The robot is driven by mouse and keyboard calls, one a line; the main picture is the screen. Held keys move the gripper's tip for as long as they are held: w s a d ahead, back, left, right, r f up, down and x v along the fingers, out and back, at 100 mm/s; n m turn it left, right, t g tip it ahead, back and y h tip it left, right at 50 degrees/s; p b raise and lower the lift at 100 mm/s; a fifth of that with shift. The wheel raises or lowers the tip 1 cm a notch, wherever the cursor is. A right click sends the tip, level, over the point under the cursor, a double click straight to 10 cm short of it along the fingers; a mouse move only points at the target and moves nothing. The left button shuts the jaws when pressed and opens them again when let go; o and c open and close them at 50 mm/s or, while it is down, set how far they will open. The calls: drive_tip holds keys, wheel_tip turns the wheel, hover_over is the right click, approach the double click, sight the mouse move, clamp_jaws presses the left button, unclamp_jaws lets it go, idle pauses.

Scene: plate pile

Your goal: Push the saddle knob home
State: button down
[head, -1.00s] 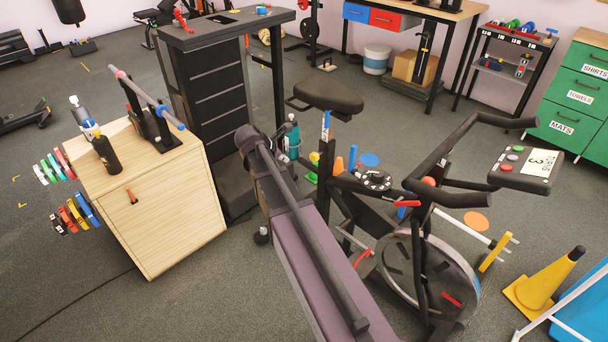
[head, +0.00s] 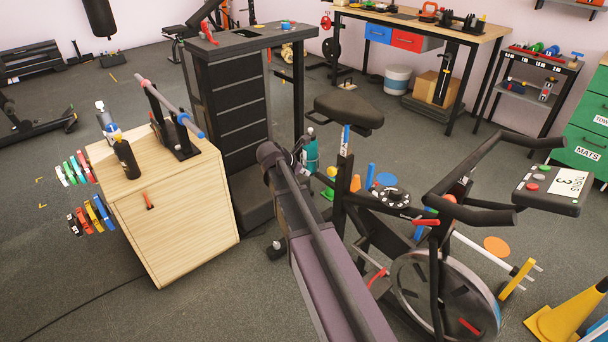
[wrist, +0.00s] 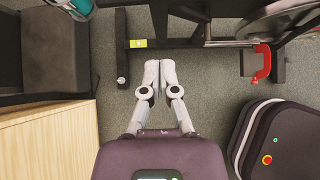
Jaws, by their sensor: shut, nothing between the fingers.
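The exercise bike's black saddle (head: 349,109) stands right of centre in the head view, on a post with a blue strip (head: 346,138). A small yellow knob-like piece (head: 332,171) shows low beside the post; I cannot tell whether it is the saddle knob. In the wrist view my gripper (wrist: 153,66) is shut and empty, pointing at the bike's black lower frame (wrist: 180,30) with a gap of floor showing around it. My gripper is mostly hidden behind my arm in the head view.
A wooden cabinet (head: 180,220) stands left of my arm, and its edge shows in the wrist view. A dark drawer tower (head: 230,110) and teal bottle (head: 310,155) are behind. The handlebars (head: 475,190), red lever (wrist: 262,62) and flywheel (head: 445,290) lie right.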

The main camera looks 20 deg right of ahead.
sight(331, 170)
drive_tip(key=d+r+b+x, duration=0.2)
drive_tip(key=b+x, duration=0.4)
drive_tip(key=x, duration=0.5)
drive_tip(key=shift+w+d+f, duration=0.2)
drive_tip(key=shift+w+f, duration=0.05)
drive_tip(key=shift+w, duration=0.2)
drive_tip(key=shift+w+d, duration=0.25)
drive_tip(key=shift+d, duration=0.35)
drive_tip(key=shift+w+d, duration=0.2)
drive_tip(key=shift+d, duration=0.5)
